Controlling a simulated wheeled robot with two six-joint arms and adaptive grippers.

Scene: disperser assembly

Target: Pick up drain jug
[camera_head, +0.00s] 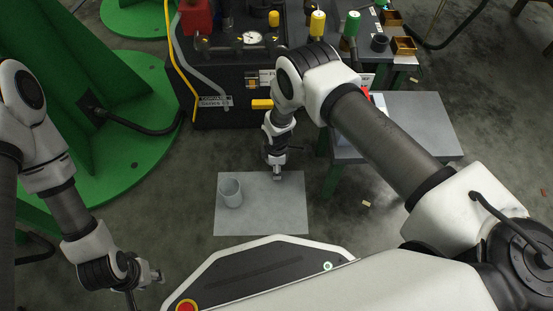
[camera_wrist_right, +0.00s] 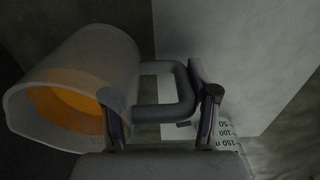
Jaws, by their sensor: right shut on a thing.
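In the right wrist view, the drain jug (camera_wrist_right: 85,65) is a pale translucent vessel with orange showing inside. It lies at the left of that view, its open mouth facing left. Its grey handle (camera_wrist_right: 185,85) is between the fingers of my right gripper (camera_wrist_right: 162,120), which is shut on it. In the head view the right gripper (camera_head: 277,175) is small and hangs below the wrist. A pale open-topped cylinder (camera_head: 230,193) shows left of it; I cannot tell whether this is the held jug. My left gripper (camera_head: 150,282) is at lower left, empty, fingers apart.
A light grey plate (camera_head: 275,215) lies below the right gripper. A black machine with a gauge (camera_head: 249,39) stands behind it. A grey-topped bench (camera_head: 425,125) is at right, partly behind my right arm. A green structure (camera_head: 125,140) fills the left. Printed graduations (camera_wrist_right: 230,141) show at the wrist view's lower right.

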